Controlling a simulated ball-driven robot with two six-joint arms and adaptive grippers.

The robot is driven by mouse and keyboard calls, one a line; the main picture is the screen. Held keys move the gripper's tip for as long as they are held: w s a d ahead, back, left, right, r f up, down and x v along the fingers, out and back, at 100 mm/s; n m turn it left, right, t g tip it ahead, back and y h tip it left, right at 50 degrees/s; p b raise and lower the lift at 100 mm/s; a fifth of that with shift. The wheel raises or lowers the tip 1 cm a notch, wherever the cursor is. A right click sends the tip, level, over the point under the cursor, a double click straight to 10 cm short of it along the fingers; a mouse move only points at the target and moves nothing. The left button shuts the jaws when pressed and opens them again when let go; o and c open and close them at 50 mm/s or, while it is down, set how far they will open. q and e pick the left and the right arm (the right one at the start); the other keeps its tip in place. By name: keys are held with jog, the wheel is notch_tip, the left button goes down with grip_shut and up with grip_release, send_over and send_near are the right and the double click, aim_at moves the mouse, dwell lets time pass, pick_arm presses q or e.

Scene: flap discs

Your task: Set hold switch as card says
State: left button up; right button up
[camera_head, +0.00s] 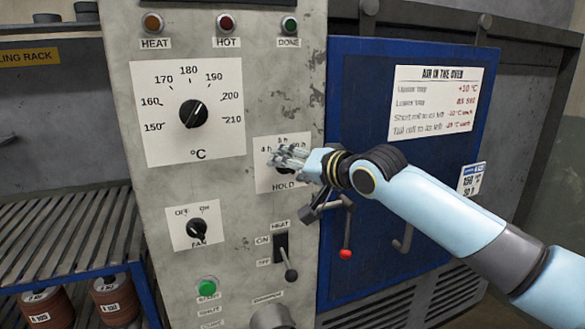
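The hold switch plate (262,182) is a white square on the grey panel, marked "HOLD". A "4 h" label shows at its left and what looks like "8 h" at the top; the right label is partly covered. The knob is mostly hidden behind my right gripper (285,158), so its pointer cannot be read. The fingers are at the knob; whether they grip it I cannot tell. The card (436,100) headed "AIR IN THE OVEN" hangs on the blue door. A smaller card (471,179) with a blue strip is to its lower right. My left gripper is not in view.
The temperature dial (193,114) is at upper left, the fan switch (197,229) below it. The heat lever (287,262) and a green button (207,287) sit lower. A red-tipped door handle (346,235) is below my wrist. A slatted rack (60,235) stands left.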

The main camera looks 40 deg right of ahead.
jog(key=v, duration=1.2)
dwell(0.3)
